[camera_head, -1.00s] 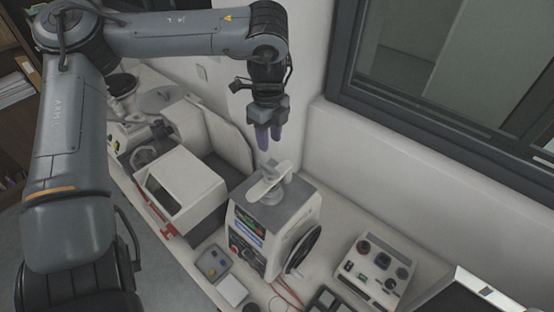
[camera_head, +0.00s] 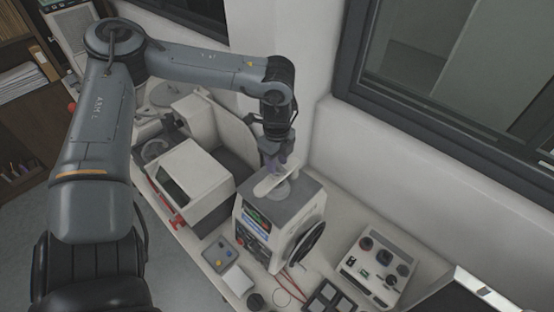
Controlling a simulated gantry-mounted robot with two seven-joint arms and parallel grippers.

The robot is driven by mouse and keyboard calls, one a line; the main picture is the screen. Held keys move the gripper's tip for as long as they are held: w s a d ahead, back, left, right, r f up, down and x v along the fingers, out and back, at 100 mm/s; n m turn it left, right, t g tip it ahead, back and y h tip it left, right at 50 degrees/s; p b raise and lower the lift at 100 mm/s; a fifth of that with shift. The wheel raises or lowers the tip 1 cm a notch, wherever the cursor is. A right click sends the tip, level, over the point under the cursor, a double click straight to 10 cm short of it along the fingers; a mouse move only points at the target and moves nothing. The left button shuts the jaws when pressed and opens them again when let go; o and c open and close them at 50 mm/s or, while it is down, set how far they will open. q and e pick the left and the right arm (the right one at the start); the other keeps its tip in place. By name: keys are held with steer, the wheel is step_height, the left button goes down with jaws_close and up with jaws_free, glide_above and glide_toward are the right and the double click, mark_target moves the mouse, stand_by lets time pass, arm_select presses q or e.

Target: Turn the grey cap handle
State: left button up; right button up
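The mounting press (camera_head: 262,226) is a white box with a dark grey top and a small lit display on its front. Its light grey cap handle (camera_head: 264,187) is a flat bar on a round cap on top of the press. My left gripper (camera_head: 276,166) points down at the far end of the handle, its purple-grey fingertips right at the bar. I cannot tell whether the fingers touch it or how far apart they are. My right gripper is not in view.
A white cutting machine (camera_head: 200,180) stands left of the press. A control box with knobs (camera_head: 378,264) is to its right. A small grey button box (camera_head: 218,255) lies in front. A wall and window frame (camera_head: 430,115) bound the back.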

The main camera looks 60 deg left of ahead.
arm_select(q)
jaws_close()
stand_by(0.3)
